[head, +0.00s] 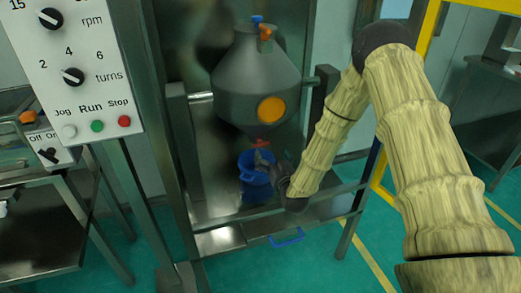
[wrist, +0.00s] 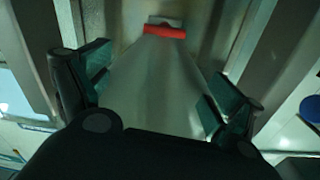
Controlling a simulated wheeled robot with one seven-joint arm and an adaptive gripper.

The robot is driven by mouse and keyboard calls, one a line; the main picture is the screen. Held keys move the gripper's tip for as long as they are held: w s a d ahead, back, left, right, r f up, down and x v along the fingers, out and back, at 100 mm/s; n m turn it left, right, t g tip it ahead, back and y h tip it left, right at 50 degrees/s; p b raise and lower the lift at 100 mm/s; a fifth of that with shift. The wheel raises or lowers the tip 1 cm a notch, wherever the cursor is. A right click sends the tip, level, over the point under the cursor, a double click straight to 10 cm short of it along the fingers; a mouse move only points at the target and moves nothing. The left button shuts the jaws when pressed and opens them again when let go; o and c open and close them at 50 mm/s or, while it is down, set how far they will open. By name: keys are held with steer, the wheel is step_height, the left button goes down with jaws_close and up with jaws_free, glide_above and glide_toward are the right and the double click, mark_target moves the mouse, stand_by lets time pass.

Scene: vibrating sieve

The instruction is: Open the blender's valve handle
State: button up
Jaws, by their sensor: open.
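The blender (head: 255,82) is a dark grey double-cone vessel in a metal frame, with an orange disc on its side. The red valve handle (head: 261,143) is at its lower outlet. In the wrist view a red bar (wrist: 165,31), which looks like this handle, lies crosswise at the top, beyond my fingertips. My gripper (head: 265,158) is just below the handle, in front of the blue bucket. In the wrist view my gripper (wrist: 160,78) is open, its fingers wide apart with nothing between them. The fingers do not appear to touch the handle.
A blue bucket (head: 247,171) stands under the outlet, partly hidden by my gripper. Frame posts stand on both sides, the left post (head: 186,140) clearly visible. A control panel (head: 80,75) with knobs and buttons is at the left. A blue handle (head: 287,238) hangs below the frame's shelf.

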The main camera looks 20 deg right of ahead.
mark_target(262, 145)
steer(key=shift+w+a+f+b, duration=0.1)
steer(key=shift+w+f+b, duration=0.1)
steer(key=shift+f+b, duration=0.5)
steer(key=shift+w+f+b, duration=0.2)
steer(key=shift+f+b, duration=0.3)
steer(key=shift+f, duration=0.4)
steer(key=w, duration=1)
steer(key=shift+w+a, duration=0.1)
steer(key=shift+w, duration=0.25)
steer(key=shift+c, duration=0.4)
steer(key=c, duration=0.9)
